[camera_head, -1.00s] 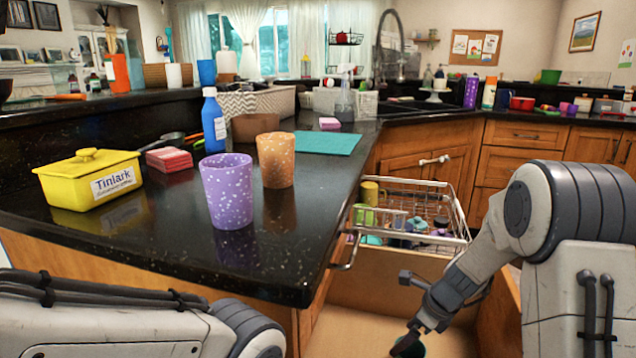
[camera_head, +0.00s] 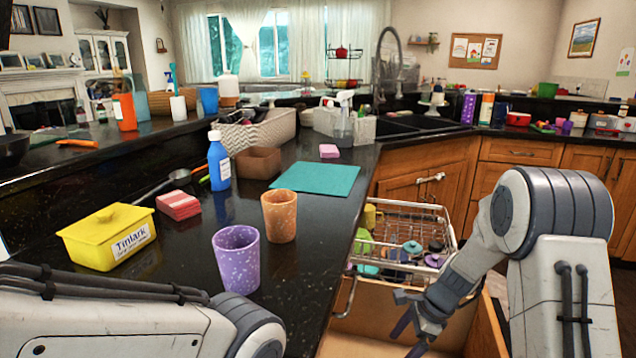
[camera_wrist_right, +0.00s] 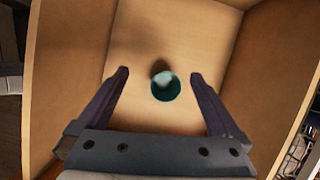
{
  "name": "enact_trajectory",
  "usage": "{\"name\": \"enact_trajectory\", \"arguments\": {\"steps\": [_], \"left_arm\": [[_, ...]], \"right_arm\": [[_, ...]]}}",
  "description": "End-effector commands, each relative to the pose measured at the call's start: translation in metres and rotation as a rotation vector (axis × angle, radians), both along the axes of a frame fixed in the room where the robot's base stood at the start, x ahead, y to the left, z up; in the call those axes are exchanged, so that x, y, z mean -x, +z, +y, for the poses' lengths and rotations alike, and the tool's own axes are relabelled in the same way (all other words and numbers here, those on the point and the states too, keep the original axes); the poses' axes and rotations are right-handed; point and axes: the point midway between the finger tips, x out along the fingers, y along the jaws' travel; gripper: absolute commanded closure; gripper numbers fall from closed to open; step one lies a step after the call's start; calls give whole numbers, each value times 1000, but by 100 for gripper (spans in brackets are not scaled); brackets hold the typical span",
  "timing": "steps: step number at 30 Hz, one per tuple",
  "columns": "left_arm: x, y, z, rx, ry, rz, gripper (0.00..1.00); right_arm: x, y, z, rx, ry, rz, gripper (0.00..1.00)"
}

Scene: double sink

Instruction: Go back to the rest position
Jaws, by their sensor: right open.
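My right gripper (camera_head: 409,338) is open and empty over the open wooden drawer (camera_head: 388,306) at the lower right of the head view. In the right wrist view its two dark fingers (camera_wrist_right: 160,76) stand apart. A small dark teal cup (camera_wrist_right: 166,87) sits on the drawer floor beyond and between them, apart from both. The head view does not show this cup now. My left arm crosses the lower left of the head view, but its gripper is out of the picture.
A yellow lidded box (camera_head: 105,238) is at the left. Drawer walls flank my right gripper.

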Motion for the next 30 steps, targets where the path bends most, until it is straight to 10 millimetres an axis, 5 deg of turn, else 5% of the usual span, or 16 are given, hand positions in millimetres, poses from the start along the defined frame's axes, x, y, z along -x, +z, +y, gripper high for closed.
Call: {"name": "enact_trajectory", "arguments": {"steps": [30], "left_arm": [[0, 146, 0, 0, 1, 0, 0]], "right_arm": [[31, 115, 8, -1, 625, 2, 0]]}}
